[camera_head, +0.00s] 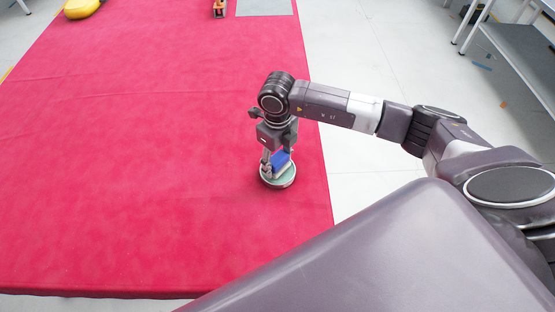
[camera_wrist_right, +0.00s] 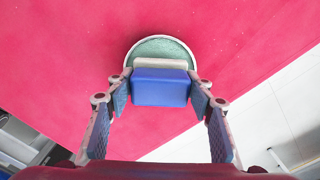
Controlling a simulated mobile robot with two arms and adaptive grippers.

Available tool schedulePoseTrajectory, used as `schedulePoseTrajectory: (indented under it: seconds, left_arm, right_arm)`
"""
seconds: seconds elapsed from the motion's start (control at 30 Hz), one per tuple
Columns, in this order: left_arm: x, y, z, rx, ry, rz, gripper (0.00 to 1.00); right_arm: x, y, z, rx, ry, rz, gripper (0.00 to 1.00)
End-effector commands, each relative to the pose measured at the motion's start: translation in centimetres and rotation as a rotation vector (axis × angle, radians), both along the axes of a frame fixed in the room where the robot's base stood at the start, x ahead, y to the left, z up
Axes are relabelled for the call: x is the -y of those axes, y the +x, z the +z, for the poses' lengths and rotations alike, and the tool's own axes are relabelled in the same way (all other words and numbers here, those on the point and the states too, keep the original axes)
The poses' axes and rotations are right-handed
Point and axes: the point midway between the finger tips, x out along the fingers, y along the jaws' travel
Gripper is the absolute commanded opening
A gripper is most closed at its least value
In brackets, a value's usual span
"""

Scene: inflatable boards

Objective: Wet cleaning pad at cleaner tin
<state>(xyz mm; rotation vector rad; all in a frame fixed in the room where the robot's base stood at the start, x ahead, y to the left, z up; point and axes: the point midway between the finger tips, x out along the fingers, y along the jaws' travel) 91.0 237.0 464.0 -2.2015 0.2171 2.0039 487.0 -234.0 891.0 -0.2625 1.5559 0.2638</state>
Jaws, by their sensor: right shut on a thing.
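The cleaning pad is a blue block (camera_wrist_right: 160,88) with a whitish strip along one side; it also shows in the head view (camera_head: 280,159). My right gripper (camera_wrist_right: 160,92) is shut on the pad, a finger on each side of the blue part. The cleaner tin (camera_wrist_right: 157,44) is round with a pale green inside and a light rim. In the head view the tin (camera_head: 287,181) stands on the red surface below the right gripper. The pad's whitish side is over or in the tin; I cannot tell if it touches the green. My left gripper is not in view.
The red surface (camera_head: 150,160) is mostly clear around the tin. A yellow object (camera_head: 82,8) lies at its far left, with a small orange-brown object (camera_head: 219,8) and a grey sheet (camera_head: 264,7) at the far edge. A grey shelf (camera_head: 520,50) stands at the right.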

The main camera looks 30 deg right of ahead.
Motion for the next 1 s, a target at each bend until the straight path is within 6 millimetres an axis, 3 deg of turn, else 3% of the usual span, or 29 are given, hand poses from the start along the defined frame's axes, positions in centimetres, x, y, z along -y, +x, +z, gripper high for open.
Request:
schedulePoseTrajectory:
  seconds: [1.0]
  left_arm:
    - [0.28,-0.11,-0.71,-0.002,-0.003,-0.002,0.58]
  right_arm:
    - [0.02,0.02,-0.73,0.0,0.0,0.0,0.29]
